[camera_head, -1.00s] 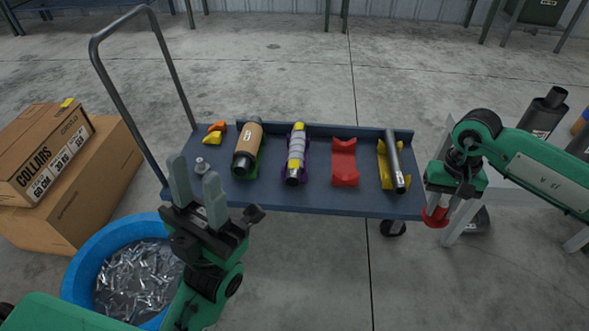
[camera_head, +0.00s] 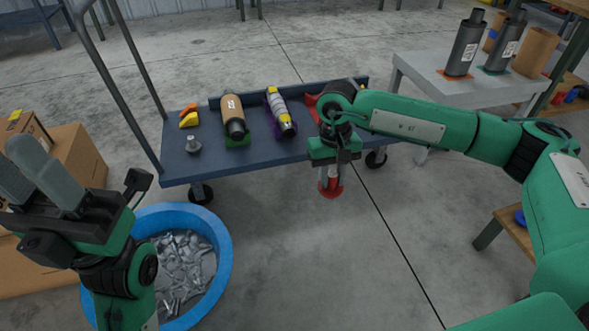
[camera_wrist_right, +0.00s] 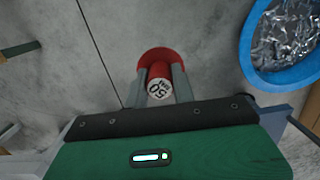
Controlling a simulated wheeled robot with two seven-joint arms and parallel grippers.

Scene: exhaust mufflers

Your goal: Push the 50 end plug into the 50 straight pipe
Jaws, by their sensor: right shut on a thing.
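The 50 end plug (camera_head: 330,192) is red with a wide round flange. In the right wrist view the plug (camera_wrist_right: 159,77) shows a pale end face marked 50. My right gripper (camera_head: 333,174) is shut on it, fingers pointing down, in front of the cart's near edge; the gripper (camera_wrist_right: 160,84) also shows in the wrist view. My left gripper (camera_head: 20,158) is open and empty at the left edge. The 50 straight pipe cannot be made out; my right arm covers the cart's right end.
The blue cart (camera_head: 255,160) carries a tan-wrapped muffler (camera_head: 232,112), a grey-wrapped one (camera_head: 279,112), a small metal plug (camera_head: 193,143) and a partly hidden red cradle (camera_head: 312,103). A blue tub (camera_head: 224,240) of metal parts stands in front. A grey table (camera_head: 420,66) stands back right.

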